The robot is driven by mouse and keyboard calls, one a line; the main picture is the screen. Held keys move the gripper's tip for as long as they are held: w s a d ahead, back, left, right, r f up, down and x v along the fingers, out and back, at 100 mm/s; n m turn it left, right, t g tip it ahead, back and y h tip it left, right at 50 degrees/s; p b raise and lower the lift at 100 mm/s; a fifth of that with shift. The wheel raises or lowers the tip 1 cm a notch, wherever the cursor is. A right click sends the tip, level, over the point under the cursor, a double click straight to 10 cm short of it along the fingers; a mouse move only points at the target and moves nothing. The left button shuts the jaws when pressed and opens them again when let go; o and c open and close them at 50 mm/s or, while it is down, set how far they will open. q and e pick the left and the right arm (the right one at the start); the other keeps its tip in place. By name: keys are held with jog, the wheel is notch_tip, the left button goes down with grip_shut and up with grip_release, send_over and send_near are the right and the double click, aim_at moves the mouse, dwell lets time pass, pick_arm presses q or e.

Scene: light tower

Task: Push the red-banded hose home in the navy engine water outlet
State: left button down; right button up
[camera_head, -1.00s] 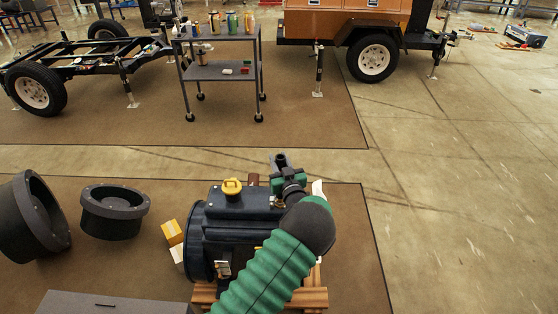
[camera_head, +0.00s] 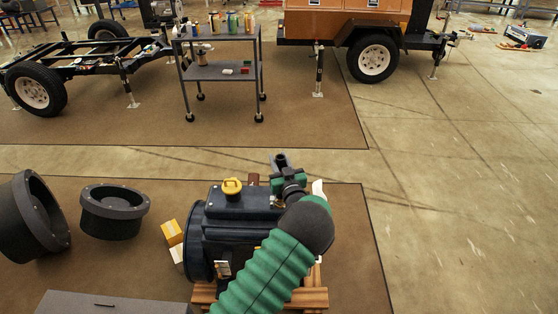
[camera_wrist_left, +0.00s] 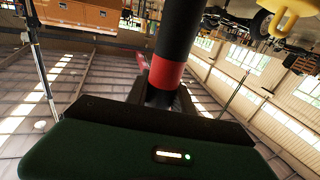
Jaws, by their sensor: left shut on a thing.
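The navy engine (camera_head: 225,235) with a yellow cap (camera_head: 232,186) sits on a wooden pallet (camera_head: 312,298) in the head view. My left gripper (camera_head: 289,181), green and dark, is at the engine's far right corner. It is shut on the hose, a black tube with a red band (camera_wrist_left: 165,73) in the left wrist view. The hose runs up through that view from the gripper, and the red band lies just beyond the jaws. The fingertips and the water outlet are hidden, so I cannot tell how deep the hose sits. My right gripper is not in view.
A small yellow box (camera_head: 172,232) stands left of the engine. Two dark round housings (camera_head: 114,209) lie farther left, and a grey case (camera_head: 112,303) is at the bottom. A cart (camera_head: 220,70) stands behind.

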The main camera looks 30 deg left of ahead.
pick_arm(q)
jog(key=shift+f+b, duration=1.45)
jog(key=shift+f, duration=0.35)
jog(key=c, duration=1)
grip_release()
jog(key=shift+f, duration=0.1)
